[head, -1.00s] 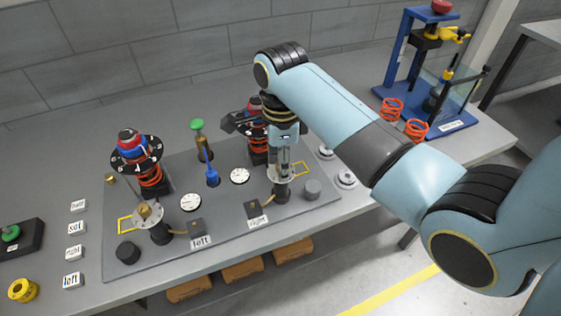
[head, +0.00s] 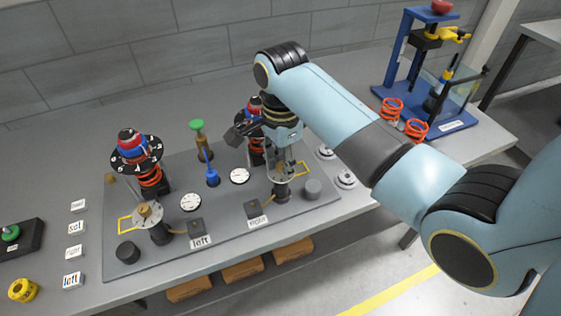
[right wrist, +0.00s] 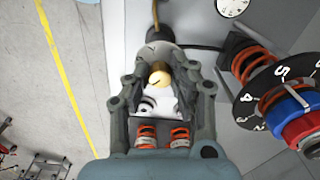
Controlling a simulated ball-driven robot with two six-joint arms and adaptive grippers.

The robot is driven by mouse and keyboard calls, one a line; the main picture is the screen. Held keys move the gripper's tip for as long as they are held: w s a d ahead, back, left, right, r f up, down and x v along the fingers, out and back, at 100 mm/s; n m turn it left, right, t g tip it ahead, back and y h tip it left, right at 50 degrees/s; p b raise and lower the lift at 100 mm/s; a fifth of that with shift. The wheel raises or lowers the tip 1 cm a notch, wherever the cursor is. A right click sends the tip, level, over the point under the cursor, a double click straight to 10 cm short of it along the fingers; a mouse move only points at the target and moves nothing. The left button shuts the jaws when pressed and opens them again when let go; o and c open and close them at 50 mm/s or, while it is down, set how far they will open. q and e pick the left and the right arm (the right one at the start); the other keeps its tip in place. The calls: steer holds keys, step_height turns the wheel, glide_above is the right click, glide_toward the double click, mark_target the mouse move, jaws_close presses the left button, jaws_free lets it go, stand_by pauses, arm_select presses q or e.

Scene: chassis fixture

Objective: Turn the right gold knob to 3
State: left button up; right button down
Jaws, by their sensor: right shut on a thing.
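My right gripper (head: 284,168) points down over the right gold knob's post, behind the "right" label (head: 258,221). In the right wrist view its two fingers (right wrist: 160,84) close on both sides of the gold knob (right wrist: 158,79), which has a dark mark on top. The gripper is shut on this knob. In the head view the fingers mostly hide the knob; part of its pale round plate (head: 273,175) shows. The plate's numbers are too small to read. The left gold knob (head: 147,211) stands on its own post, untouched. My left gripper is not in view.
Behind my gripper stands a red-and-blue knob stack with a numbered black dial (right wrist: 262,88) and orange spring. A similar stack (head: 137,150) is at left. A green-topped post (head: 198,130), blue lever (head: 211,174) and white gauges (head: 240,176) stand between.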

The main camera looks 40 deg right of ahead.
mark_target(281, 164)
steer(key=n, duration=1.1)
steer(key=c, duration=1.3)
jaws_free()
step_height(281, 164, up, 7)
